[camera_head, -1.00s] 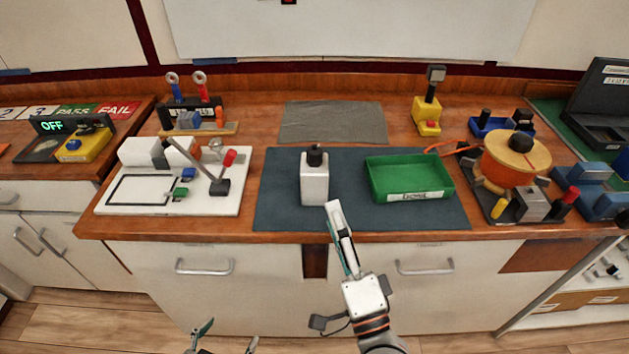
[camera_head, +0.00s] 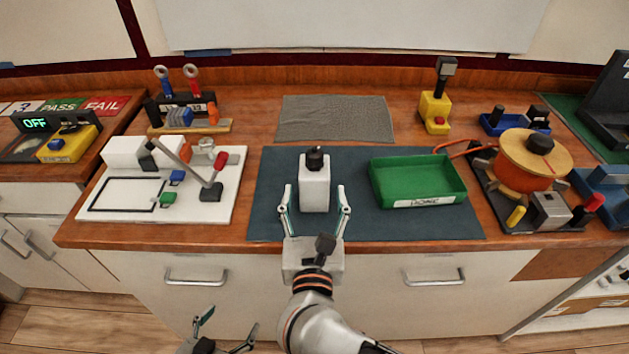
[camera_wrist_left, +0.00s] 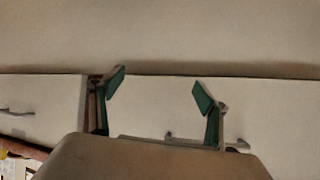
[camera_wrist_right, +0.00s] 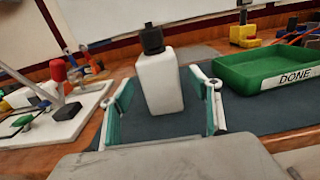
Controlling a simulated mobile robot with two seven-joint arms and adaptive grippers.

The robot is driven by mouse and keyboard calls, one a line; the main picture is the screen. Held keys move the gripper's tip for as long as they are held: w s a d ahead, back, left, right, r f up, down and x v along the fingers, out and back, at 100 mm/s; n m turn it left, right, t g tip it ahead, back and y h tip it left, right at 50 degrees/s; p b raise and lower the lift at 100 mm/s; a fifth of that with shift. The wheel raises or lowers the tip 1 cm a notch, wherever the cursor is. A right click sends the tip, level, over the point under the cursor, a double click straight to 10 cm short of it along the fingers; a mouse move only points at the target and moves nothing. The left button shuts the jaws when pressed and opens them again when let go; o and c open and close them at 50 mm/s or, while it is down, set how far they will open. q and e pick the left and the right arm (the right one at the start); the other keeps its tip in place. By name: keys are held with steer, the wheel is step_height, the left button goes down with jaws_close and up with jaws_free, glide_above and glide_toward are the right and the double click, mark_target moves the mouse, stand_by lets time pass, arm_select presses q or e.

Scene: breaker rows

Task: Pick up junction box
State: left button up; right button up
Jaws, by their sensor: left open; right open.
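The junction box, a white upright block with a black knob on top (camera_head: 315,185), stands on the dark mat (camera_head: 270,215). My right gripper (camera_head: 315,206) is open at the mat's front edge, its two fingers on either side of the box's near end. In the right wrist view the white box (camera_wrist_right: 160,85) stands between the spread fingers (camera_wrist_right: 160,105), with gaps beside it. My left gripper (camera_head: 225,330) is open and empty, low in front of the counter. The left wrist view shows its fingers (camera_wrist_left: 160,95) against the pale cabinet front.
A green tray labelled DONE (camera_wrist_right: 285,77) stands right of the box on the mat. A white board with a lever and coloured blocks (camera_head: 125,215) lies to the left. An orange spool fixture (camera_head: 525,165) is at the right. A grey mat (camera_head: 335,120) behind is bare.

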mark_target(314, 159)
steer(key=w, duration=0.5)
steer(key=shift+w+f+p, duration=0.35)
steer(key=shift+p, duration=0.05)
arm_select(q)
steer(key=shift+w+r, duration=0.15)
steer(key=shift+r, duration=0.45)
arm_select(e)
steer(key=shift+r, duration=0.1)
steer(key=c, duration=1.6)
steer(key=shift+r+p, duration=0.4)
steer(key=shift+r, duration=0.1)
step_height(314, 159, up, 6)
steer(key=p, duration=0.4)
steer(key=shift+r+p, duration=0.2)
steer(key=shift+p, duration=0.1)
step_height(314, 159, up, 5)
steer(key=shift+f, duration=0.2)
arm_select(q)
steer(key=a+r, duration=0.1)
steer(key=s+a+r, duration=0.1)
steer(key=shift+s+r+y, duration=0.1)
steer(key=shift+r+y, duration=0.2)
steer(key=shift+y, duration=0.1)
arm_select(e)
step_height(314, 159, up, 8)
steer(key=shift+r, duration=0.1)
